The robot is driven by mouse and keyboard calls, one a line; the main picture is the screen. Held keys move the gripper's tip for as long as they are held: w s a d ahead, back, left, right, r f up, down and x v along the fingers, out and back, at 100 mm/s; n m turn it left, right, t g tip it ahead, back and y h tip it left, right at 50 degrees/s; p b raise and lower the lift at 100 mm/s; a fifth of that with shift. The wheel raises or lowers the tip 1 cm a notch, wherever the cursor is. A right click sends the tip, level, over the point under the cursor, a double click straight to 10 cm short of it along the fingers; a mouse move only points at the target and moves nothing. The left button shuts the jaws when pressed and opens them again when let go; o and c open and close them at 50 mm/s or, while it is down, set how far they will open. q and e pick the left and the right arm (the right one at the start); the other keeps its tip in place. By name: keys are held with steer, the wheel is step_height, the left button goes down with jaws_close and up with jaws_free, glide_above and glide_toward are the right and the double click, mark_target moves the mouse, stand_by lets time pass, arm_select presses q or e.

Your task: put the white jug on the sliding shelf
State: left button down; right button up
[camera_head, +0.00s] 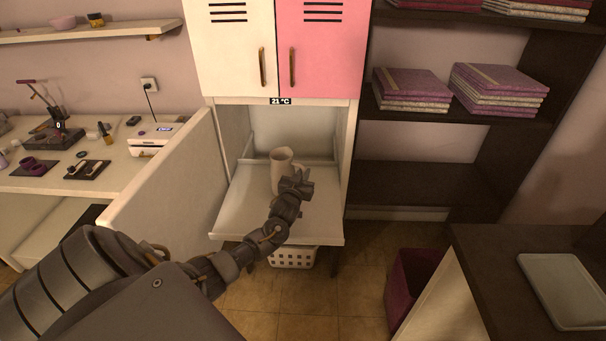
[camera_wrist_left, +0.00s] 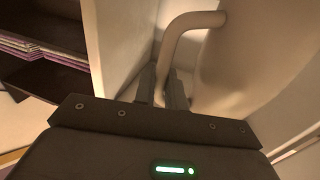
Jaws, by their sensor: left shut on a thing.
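The white jug (camera_head: 281,170) stands upright, or nearly so, over the pulled-out sliding shelf (camera_head: 243,208) of the white cabinet. I cannot tell whether its base touches the shelf. My left gripper (camera_head: 299,180) is at the jug's right side and shut on its handle. In the left wrist view the gripper's fingers (camera_wrist_left: 163,92) are close together at the lower part of the curved handle (camera_wrist_left: 185,25), and the jug's body (camera_wrist_left: 240,60) fills the right side. My right gripper is not in view.
An open cabinet door (camera_head: 165,180) stands to the left of the shelf. Pink and white upper doors (camera_head: 322,45) are shut above. A white basket (camera_head: 293,257) is below the shelf, and a dark bin (camera_head: 412,283) stands on the floor to the right. The shelf's front right is bare.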

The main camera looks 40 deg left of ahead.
arm_select(q)
steer(key=c, duration=1.9)
jaws_free()
steer(key=shift+f, duration=0.2)
steer(key=o, duration=0.4)
steer(key=shift+o, duration=0.2)
steer(key=shift+r, duration=0.1)
steer(key=shift+r, duration=0.15)
steer(key=v, duration=0.7)
steer(key=shift+s, duration=0.3)
steer(key=shift+d, duration=0.1)
